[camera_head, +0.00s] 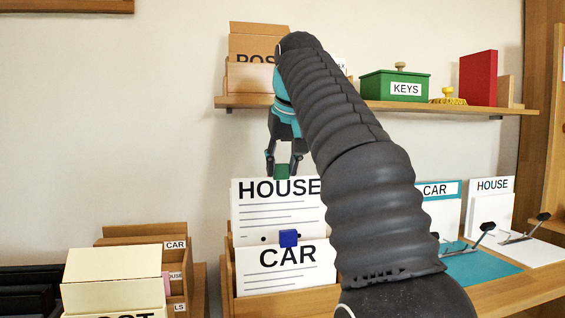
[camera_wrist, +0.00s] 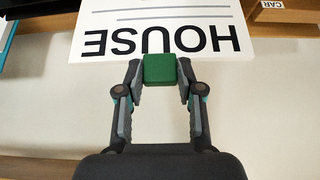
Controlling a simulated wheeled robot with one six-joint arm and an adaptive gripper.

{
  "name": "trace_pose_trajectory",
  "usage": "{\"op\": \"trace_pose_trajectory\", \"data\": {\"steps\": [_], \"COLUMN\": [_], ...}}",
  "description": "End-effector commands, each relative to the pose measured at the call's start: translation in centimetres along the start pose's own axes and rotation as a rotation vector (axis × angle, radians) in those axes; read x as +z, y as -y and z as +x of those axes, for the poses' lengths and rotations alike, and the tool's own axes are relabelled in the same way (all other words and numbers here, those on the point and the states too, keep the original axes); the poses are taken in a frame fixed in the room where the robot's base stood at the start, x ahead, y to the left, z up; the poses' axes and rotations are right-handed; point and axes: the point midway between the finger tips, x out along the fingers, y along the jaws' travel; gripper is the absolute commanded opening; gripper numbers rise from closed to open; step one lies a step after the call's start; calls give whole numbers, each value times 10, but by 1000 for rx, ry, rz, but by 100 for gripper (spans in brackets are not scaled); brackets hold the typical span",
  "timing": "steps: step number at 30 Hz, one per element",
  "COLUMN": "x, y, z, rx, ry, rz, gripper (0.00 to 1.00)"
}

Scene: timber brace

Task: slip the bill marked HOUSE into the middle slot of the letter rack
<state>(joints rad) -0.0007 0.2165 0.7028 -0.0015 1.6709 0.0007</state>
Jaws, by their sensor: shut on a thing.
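The HOUSE bill (camera_head: 275,212) is a white sheet with black lettering, grey lines and a green tab (camera_head: 282,171) on top. My gripper (camera_head: 283,160) is shut on that tab; the wrist view shows the green tab (camera_wrist: 161,69) between the fingertips and the bill (camera_wrist: 165,18) upside down. The bill stands upright behind the CAR bill (camera_head: 270,278), which has a blue tab, at a wooden holder (camera_head: 228,265). Its lower edge is hidden. The letter rack (camera_head: 140,240) is at the left, with slot labels CAR, HOUSE (partly covered) and one ending in LS.
A cream box (camera_head: 112,262) stands in front of the letter rack and hides part of it. A wall shelf (camera_head: 425,107) above carries a green KEYS box (camera_head: 393,85) and a red book (camera_head: 478,77). CAR and HOUSE cards stand at the right. The wall above the rack is clear.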

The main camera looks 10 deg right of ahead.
Motion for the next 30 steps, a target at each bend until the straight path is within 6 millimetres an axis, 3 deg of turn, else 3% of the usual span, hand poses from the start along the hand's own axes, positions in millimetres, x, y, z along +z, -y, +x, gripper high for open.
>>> {"op": "trace_pose_trajectory", "data": {"steps": [7,30], "x": [9,9], "y": [0,0], "z": [14,14], "rx": [0,0], "ry": [-2,0], "rz": [0,0], "gripper": [0,0]}}
